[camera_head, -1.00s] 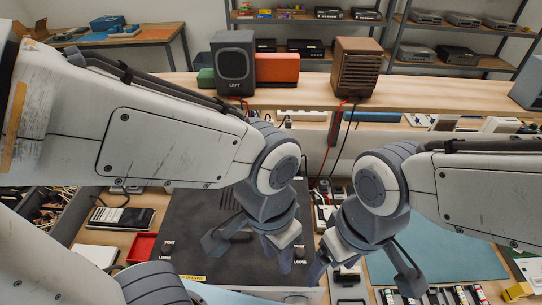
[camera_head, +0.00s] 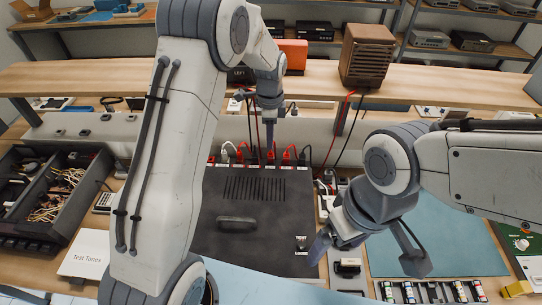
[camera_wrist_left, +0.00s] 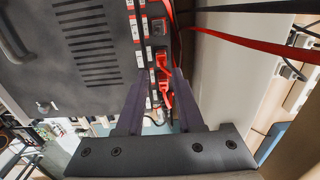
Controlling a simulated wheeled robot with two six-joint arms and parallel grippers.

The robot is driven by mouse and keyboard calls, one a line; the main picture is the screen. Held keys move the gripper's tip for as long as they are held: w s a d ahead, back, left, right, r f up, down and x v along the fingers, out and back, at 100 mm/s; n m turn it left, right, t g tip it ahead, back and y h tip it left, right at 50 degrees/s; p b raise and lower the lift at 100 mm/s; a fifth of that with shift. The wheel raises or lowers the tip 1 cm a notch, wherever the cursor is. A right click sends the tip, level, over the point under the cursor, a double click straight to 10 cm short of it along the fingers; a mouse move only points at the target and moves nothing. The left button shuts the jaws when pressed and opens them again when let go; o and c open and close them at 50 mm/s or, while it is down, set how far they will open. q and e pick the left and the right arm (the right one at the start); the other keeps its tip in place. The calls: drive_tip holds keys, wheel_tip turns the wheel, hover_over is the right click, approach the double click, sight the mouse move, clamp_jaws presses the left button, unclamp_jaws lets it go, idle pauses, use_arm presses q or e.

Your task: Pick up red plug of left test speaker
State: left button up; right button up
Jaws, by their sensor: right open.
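Several red plugs (camera_head: 271,155) sit in a row along the back edge of the black amplifier (camera_head: 238,205). The left test speaker (camera_head: 240,75) is mostly hidden behind my left arm. Red and black cables hang from the shelf to the plug row; I cannot tell which red plug belongs to that speaker. My left gripper (camera_head: 270,118) points down above the row. In the left wrist view its fingers (camera_wrist_left: 160,74) are apart, with red plugs (camera_wrist_left: 163,82) showing between and beyond them. No grip on a plug shows. My right gripper (camera_head: 367,255) is open and empty at the amplifier's right.
The brown speaker (camera_head: 368,55) stands on the wooden shelf (camera_head: 440,82). An orange box (camera_head: 294,57) is behind my left arm. A compartment tray of cables (camera_head: 48,195) lies at left. The teal mat (camera_head: 440,235) at right is largely clear.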

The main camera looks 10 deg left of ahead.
sight(271, 154)
use_arm(q)
wheel_tip(271, 154, down, 3)
drive_tip(key=shift+r+p, duration=0.1)
drive_tip(key=shift+p, duration=0.2)
wheel_tip(271, 154, down, 4)
drive_tip(key=shift+p, duration=1.2)
drive_tip(key=shift+w+f, duration=0.1)
drive_tip(key=shift+f, duration=0.55)
clamp_jaws()
